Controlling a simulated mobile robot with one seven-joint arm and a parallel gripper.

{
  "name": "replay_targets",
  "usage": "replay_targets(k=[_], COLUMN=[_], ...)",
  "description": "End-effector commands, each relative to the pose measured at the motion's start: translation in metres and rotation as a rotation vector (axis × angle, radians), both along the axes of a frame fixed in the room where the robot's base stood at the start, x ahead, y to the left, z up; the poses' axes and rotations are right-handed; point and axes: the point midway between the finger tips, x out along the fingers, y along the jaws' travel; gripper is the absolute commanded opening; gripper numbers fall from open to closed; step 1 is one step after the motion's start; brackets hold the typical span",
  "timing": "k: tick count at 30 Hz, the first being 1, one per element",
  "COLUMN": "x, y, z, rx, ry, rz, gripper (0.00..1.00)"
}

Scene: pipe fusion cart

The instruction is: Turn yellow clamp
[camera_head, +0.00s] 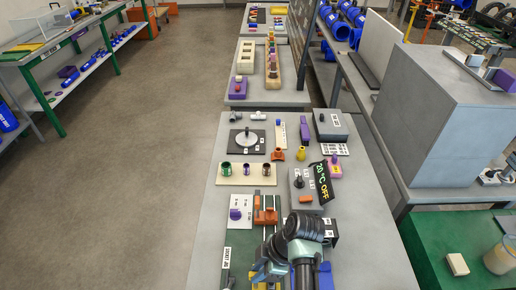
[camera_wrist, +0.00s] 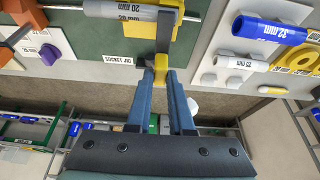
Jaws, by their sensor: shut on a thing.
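The yellow clamp (camera_wrist: 184,42) stands at the edge of the socket jig board in the wrist view, with a dark upright part beside it and a grey pipe (camera_wrist: 118,10) running to it. My gripper (camera_wrist: 161,75) is shut on a small yellow part of the clamp, between its two blue-grey fingertips. The fingertips hide part of this yellow piece. In the head view my gripper (camera_head: 262,273) is low over the front of the cart, at the green socket jig board (camera_head: 236,262). My arm hides much of the clamp there.
In the wrist view, a blue 32 mm pipe (camera_wrist: 268,28) and a grey 25 mm pipe (camera_wrist: 242,63) lie to the right. Orange blocks (camera_wrist: 25,14) are at the left. In the head view, a black "20 °C OFF" sign (camera_head: 322,182) stands behind my arm.

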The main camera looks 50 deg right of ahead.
Motion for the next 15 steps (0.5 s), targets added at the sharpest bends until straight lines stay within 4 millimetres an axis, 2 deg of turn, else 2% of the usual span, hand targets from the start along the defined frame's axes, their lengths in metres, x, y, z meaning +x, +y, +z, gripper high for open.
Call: replay_targets(k=[11, 12, 15], x=[0.0003, 0.0003, 0.0003], y=[0.0001, 0.0001, 0.0001], z=[0.0002, 0.0002, 0.0002], rx=[-0.002, -0.002, -0.002], ry=[0.0, 0.0, 0.0], rz=[0.007, 0.006, 0.006], gripper=[0.0, 0.27, 0.45])
